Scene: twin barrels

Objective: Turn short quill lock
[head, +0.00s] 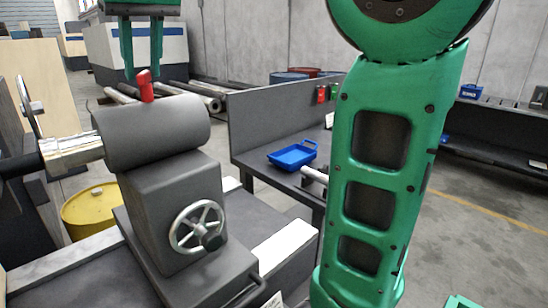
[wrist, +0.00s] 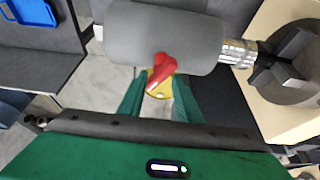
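The short quill lock is a red lever (head: 145,86) standing up from the top of the grey tailstock barrel (head: 152,130). In the wrist view the red lever (wrist: 163,70) shows at the lower edge of the barrel (wrist: 160,38). My gripper (head: 143,76) points down above the barrel, its two green fingers apart and nothing held. In the wrist view the gripper (wrist: 156,92) has a finger to either side of the lever's line. I cannot tell whether either finger touches the lever.
A yellow drum (head: 90,205) is behind. A bench with a blue tray (head: 292,155) stands to the right of the tailstock.

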